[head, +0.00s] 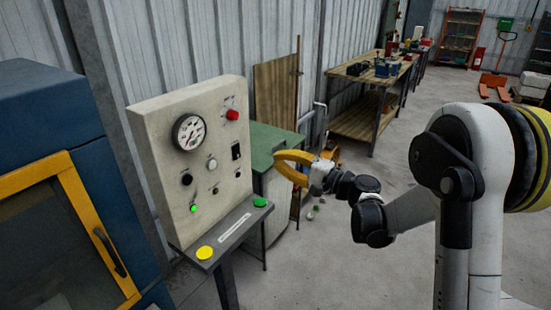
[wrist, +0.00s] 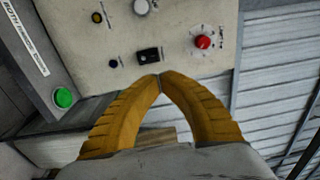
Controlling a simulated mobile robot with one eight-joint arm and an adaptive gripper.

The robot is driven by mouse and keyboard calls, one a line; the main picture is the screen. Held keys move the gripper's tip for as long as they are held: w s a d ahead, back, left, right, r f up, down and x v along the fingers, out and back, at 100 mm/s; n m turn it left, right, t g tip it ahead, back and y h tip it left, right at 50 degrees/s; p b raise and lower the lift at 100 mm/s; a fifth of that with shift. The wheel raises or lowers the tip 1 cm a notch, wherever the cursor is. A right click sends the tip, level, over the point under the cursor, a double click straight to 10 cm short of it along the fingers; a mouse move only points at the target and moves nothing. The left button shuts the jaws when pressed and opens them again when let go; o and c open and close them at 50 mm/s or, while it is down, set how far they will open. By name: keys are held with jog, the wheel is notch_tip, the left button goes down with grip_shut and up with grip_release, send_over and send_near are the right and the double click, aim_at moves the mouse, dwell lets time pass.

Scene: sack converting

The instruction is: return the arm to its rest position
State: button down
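My gripper (head: 278,160) is in mid-air to the right of the control panel (head: 150,140), in front of the green-topped cabinet. Its yellow fingers curve together and meet at the tips in the wrist view (wrist: 160,77), with nothing between them. The fingertips overlap the lower edge of the panel near a black switch (wrist: 149,55) in that view. I cannot tell the exact gap, but no contact shows. My white and black arm reaches in from the right in the head view.
The panel has a gauge (head: 188,132), a red knob (head: 232,114) and a ledge with yellow (head: 205,253) and green (head: 260,202) buttons. A blue machine (head: 50,110) stands left. A green-topped cabinet (head: 270,142) is behind my gripper. A workbench (head: 345,72) stands farther back. Open floor lies right.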

jog(key=shift+a, duration=0.1)
jog(key=s+n+g+h, duration=0.35)
jog(key=s+h, duration=0.25)
jog(key=s, duration=0.8)
jog(key=s+d+f+n+h, duration=0.2)
jog(key=s+d+h, duration=0.2)
jog(key=s+d, duration=0.3)
jog(key=s+d+f+n+h, duration=0.2)
jog(key=s+d+h, duration=0.2)
jog(key=s, duration=0.8)
jog(key=d, duration=0.2)
jog(key=shift+s+d+g, duration=0.3)
jog(key=shift+d+g, duration=0.05)
